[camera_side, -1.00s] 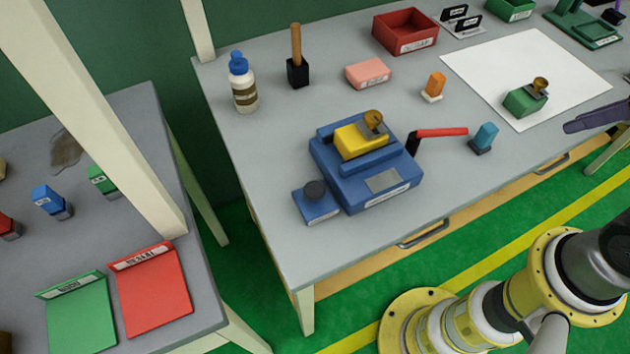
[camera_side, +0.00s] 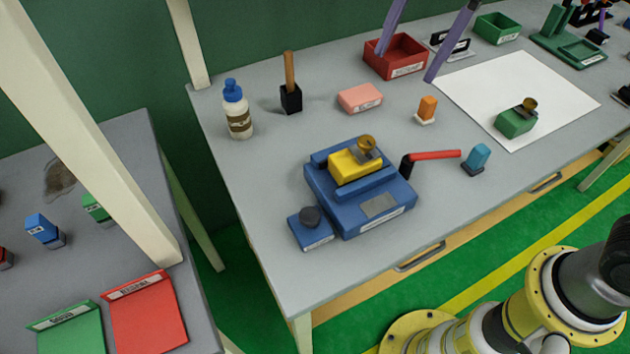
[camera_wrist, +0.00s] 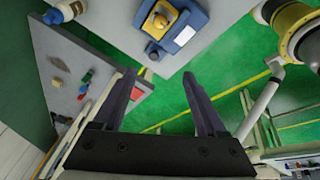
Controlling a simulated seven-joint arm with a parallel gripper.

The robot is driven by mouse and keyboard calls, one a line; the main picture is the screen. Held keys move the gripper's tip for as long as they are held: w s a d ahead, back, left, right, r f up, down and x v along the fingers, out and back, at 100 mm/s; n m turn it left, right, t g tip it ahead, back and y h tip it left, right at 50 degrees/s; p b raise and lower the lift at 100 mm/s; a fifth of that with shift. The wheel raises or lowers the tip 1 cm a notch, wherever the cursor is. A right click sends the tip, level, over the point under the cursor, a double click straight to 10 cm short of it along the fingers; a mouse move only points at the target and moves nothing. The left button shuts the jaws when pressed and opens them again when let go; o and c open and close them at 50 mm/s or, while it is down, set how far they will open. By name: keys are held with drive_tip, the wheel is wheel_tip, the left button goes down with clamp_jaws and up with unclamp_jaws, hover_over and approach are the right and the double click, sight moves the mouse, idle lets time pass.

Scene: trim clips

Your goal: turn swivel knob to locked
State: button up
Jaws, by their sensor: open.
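A blue fixture (camera_side: 350,222) sits on the grey table, with a yellow block (camera_side: 343,166) seated in it. A brass round knob (camera_side: 367,146) on a grey plate tops the yellow block. A small blue box (camera_side: 314,236) with a dark round knob (camera_side: 311,216) adjoins the fixture's front left. I cannot read which knob has a locked mark. My gripper (camera_side: 405,66) is open and empty, its purple fingers showing over the back of the table. In the wrist view my gripper (camera_wrist: 159,75) points towards the fixture (camera_wrist: 192,20), which lies beyond the fingertips.
A red-handled lever (camera_side: 435,155) and a blue-topped piece (camera_side: 476,158) stand right of the fixture. A red bin (camera_side: 398,72), pink block (camera_side: 360,97), orange piece (camera_side: 427,108) and bottle (camera_side: 238,112) are behind. A green block with a brass knob (camera_side: 516,122) sits on white paper.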

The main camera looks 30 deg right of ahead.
drive_tip(key=w+a+f+n+g, duration=0.25)
drive_tip(key=a+f, duration=0.35)
drive_tip(key=a, duration=0.3)
approach(310, 214)
drive_tip(key=shift+g+h, duration=0.35)
drive_tip(key=shift+h, duration=0.05)
drive_tip(key=x, duration=0.8)
drive_tip(key=shift+w+a+f, duration=0.1)
drive_tip(key=shift+w+a, duration=0.2)
drive_tip(key=shift+a, duration=0.05)
clamp_jaws()
